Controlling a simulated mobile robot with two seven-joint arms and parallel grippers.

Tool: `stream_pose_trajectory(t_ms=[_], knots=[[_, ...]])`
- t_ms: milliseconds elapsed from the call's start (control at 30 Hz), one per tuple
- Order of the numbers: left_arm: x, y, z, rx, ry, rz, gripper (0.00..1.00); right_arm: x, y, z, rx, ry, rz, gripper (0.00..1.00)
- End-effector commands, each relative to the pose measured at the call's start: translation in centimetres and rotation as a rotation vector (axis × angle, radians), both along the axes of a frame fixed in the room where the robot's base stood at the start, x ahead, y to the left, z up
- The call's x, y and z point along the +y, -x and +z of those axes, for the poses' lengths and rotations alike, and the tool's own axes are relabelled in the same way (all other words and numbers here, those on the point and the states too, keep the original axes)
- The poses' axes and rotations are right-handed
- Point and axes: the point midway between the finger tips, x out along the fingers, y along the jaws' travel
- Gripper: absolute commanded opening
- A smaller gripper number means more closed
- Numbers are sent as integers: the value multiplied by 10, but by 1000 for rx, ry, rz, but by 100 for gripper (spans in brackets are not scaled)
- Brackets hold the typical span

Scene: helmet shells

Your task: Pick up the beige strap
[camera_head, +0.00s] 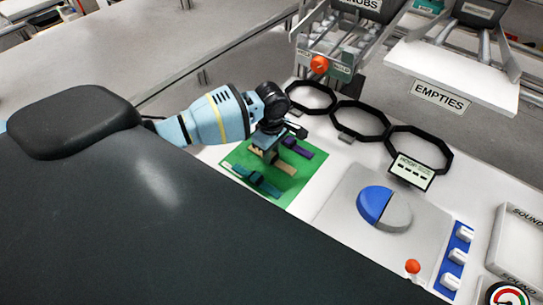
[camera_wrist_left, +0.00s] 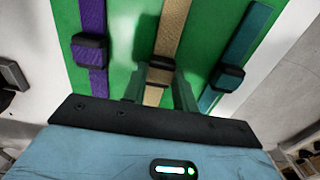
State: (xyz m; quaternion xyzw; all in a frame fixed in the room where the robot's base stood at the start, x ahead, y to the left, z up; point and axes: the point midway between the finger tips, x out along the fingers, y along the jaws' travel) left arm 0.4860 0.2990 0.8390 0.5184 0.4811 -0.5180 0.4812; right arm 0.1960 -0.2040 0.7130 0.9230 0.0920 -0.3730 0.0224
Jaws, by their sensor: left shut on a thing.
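The beige strap (camera_head: 287,168) lies on the green mat (camera_head: 306,174), between a purple strap (camera_head: 299,149) and a teal strap (camera_head: 262,185). My left gripper (camera_head: 266,156) is down over the beige strap. In the left wrist view, the beige strap (camera_wrist_left: 172,30) runs between the fingers of my left gripper (camera_wrist_left: 160,90), which are shut on it near its black buckle (camera_wrist_left: 161,68). The purple strap (camera_wrist_left: 93,20) is left of the fingers and the teal strap (camera_wrist_left: 245,40) is right, both apart from them. My right gripper is not in view.
Black octagonal rings (camera_head: 360,120) stand behind the mat. A blue and grey disc (camera_head: 385,208) and a red-knobbed lever (camera_head: 413,267) are to the right. An EMPTIES shelf (camera_head: 455,75) and a bin rack (camera_head: 340,48) are at the back.

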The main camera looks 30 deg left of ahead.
Motion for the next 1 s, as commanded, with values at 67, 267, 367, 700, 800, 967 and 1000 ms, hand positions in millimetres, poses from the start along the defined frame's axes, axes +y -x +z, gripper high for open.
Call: stream_pose_trajectory(t_ms=[67,267,367,700,800,967,1000], knots=[[0,0,1,0,0,0,6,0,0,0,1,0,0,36],[0,-1,9,-3,1,0,6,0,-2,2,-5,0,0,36],[0,-1,20,-4,1,0,6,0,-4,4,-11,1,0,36],[-11,40,42,-5,1,-3,6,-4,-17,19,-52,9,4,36],[-16,62,42,-1,0,-3,6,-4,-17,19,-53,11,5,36],[-25,94,43,2,1,-3,6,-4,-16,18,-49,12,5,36],[-26,101,44,1,1,-3,6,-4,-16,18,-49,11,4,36]])
